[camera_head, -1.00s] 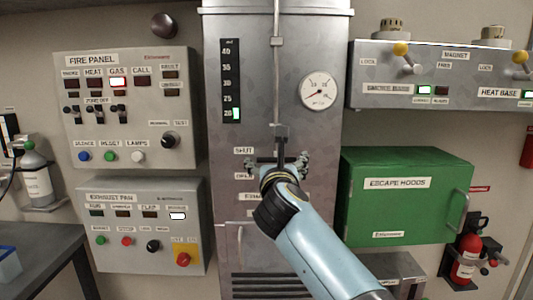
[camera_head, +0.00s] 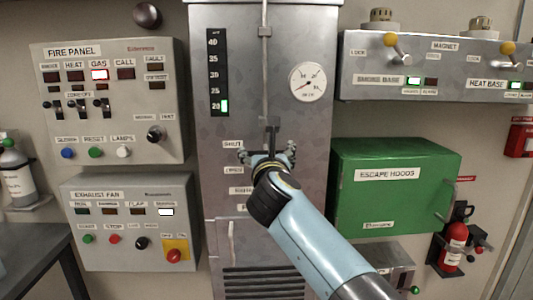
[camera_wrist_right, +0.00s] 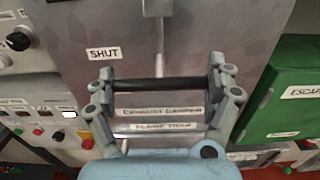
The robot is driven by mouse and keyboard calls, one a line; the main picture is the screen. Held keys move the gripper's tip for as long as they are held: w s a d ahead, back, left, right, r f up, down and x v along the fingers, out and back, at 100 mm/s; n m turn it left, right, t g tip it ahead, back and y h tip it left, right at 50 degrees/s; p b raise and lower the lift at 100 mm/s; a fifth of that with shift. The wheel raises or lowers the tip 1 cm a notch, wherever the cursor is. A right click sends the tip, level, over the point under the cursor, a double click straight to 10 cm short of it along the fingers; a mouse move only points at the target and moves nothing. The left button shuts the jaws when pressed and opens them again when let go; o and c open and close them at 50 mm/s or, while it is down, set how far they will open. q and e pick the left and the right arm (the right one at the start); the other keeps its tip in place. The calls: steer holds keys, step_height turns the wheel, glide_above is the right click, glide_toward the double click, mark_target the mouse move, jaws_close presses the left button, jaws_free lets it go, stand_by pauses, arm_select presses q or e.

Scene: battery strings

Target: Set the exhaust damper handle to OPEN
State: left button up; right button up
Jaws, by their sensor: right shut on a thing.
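The exhaust damper handle is a dark horizontal bar (camera_wrist_right: 158,84) in the right wrist view, on the front of the grey metal cabinet (camera_head: 215,190). My right gripper (camera_head: 268,157) is shut on this bar, with a finger at each end in the wrist view (camera_wrist_right: 160,86). In the head view my gripper and wrist hide most of the handle. It sits at about the height between the SHUT label (camera_head: 233,144) and the OPEN label (camera_head: 233,170). A thin vertical rod (camera_head: 264,70) runs down the cabinet above it. My left gripper is out of view.
The fire panel (camera_head: 110,140) and exhaust fan panel (camera_head: 105,265) are left of the cabinet. A green escape hoods box (camera_head: 395,210) and a magnet panel (camera_head: 370,75) are on the right. A fire extinguisher (camera_head: 455,245) hangs at far right.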

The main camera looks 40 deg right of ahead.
step_height(320, 180, down, 8)
steer(key=b, duration=0.6)
steer(key=shift+c, duration=0.2)
steer(key=shift+s, duration=0.1)
steer(key=o, duration=1.5)
steer(key=shift+r, duration=0.15)
steer(key=v, duration=0.7)
steer(key=shift+s+a, duration=0.15)
